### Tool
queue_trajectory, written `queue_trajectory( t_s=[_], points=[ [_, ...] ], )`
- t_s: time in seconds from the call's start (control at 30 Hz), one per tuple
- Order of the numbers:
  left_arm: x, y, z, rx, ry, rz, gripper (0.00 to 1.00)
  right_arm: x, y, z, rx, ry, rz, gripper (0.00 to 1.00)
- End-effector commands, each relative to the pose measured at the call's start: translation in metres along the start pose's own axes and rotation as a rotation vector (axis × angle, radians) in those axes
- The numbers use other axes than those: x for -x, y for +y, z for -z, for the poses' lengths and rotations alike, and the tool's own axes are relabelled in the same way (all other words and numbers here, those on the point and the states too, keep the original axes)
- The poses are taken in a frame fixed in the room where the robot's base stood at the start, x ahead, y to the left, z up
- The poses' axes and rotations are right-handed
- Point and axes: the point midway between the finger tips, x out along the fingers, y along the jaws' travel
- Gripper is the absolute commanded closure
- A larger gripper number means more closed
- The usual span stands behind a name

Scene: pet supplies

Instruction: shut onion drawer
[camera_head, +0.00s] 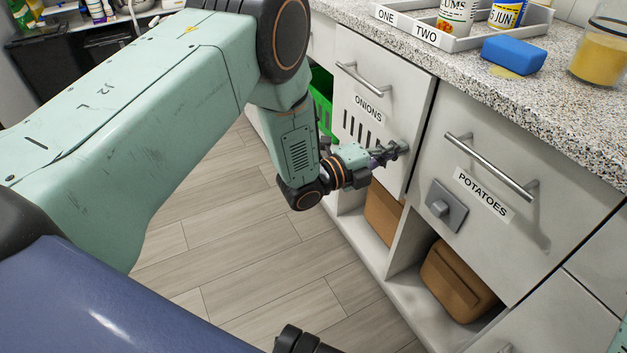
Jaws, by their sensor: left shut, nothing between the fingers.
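The onion drawer (349,92) has a pale front with an ONIONS label, a metal bar handle (359,77) and vertical slots below the label. Its front looks close to the cabinet face, with a dark line along its right edge; I cannot tell whether it is fully flush. My left gripper (402,147) is shut and empty at the lower right part of this front; I cannot tell if it touches. My right gripper is not in view.
The potato drawer (535,220) stands to the right with its handle (492,166) sticking out. A green crate (321,98) shows left of the onion drawer. Brown bins (458,282) sit below. The granite counter holds a tray and a blue sponge (513,54). The wooden floor is clear.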

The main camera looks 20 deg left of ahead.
Motion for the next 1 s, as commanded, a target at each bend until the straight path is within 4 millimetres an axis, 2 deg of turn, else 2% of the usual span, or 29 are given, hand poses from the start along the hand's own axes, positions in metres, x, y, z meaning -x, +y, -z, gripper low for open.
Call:
queue_trajectory(
  t_s=[0.4,1.0],
  points=[
    [-0.015,0.0,0.0,-0.001,0.002,0.001,1.0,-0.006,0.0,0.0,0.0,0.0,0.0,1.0],
    [-0.022,-0.004,0.0,-0.005,0.004,0.008,1.0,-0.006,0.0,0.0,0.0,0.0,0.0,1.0]
  ],
)
